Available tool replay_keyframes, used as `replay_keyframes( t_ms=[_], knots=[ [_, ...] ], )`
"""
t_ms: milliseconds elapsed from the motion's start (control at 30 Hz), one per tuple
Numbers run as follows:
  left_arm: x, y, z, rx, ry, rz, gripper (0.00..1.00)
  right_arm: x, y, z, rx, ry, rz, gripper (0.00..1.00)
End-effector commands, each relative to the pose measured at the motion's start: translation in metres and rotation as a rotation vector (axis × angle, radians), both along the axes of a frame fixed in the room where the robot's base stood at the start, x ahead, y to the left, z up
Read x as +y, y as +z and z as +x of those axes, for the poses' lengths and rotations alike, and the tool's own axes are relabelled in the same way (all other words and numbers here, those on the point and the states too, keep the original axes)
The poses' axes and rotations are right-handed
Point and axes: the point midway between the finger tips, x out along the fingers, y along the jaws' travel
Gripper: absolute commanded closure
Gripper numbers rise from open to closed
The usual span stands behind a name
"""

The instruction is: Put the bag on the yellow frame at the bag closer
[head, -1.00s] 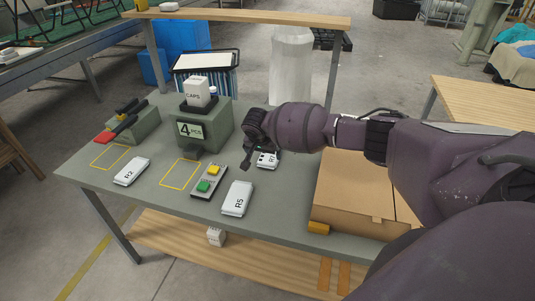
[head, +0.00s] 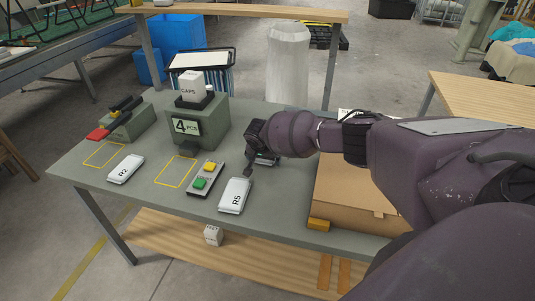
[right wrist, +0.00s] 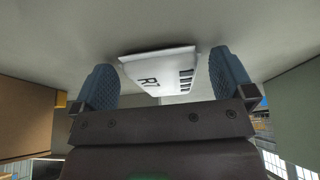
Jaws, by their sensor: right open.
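A white bag marked R7 (right wrist: 158,68) lies on the grey-green bench, between the blue finger pads of my open right gripper (right wrist: 163,76) in the right wrist view. Whether the pads touch it I cannot tell. In the head view my right gripper (head: 258,158) is low over the bench and hides most of that bag. White bags R2 (head: 126,168) and R5 (head: 234,195) lie apart. The green device with red and black handles (head: 123,120), apparently the bag closer, stands at the left, with a yellow frame (head: 104,165) marked before it. That frame is empty. My left gripper is not in view.
A green "4 PCS" block (head: 201,128) carries a white CAPS box (head: 191,88). Another empty yellow frame (head: 176,182) lies before it. A cardboard box (head: 345,200) stands right of the gripper.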

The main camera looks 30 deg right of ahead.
Motion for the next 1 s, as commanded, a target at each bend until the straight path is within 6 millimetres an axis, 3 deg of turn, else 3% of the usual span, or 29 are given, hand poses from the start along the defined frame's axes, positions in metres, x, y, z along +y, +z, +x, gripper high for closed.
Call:
replay_keyframes(
  t_ms=[167, 500, 767, 1000],
  knots=[
    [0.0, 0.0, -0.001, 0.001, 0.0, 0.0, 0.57, 0.0, 0.001, 0.0, -0.001, 0.0, 0.001, 0.0],
    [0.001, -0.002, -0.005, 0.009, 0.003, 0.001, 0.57, 0.0, 0.001, 0.0, -0.001, 0.0, 0.001, 0.52],
    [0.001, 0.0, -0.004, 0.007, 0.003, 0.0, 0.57, 0.0, 0.003, 0.0, -0.001, 0.001, 0.001, 0.53],
    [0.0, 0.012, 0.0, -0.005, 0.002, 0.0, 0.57, 0.0, 0.035, 0.001, -0.005, 0.0, 0.002, 0.53]
  ],
)
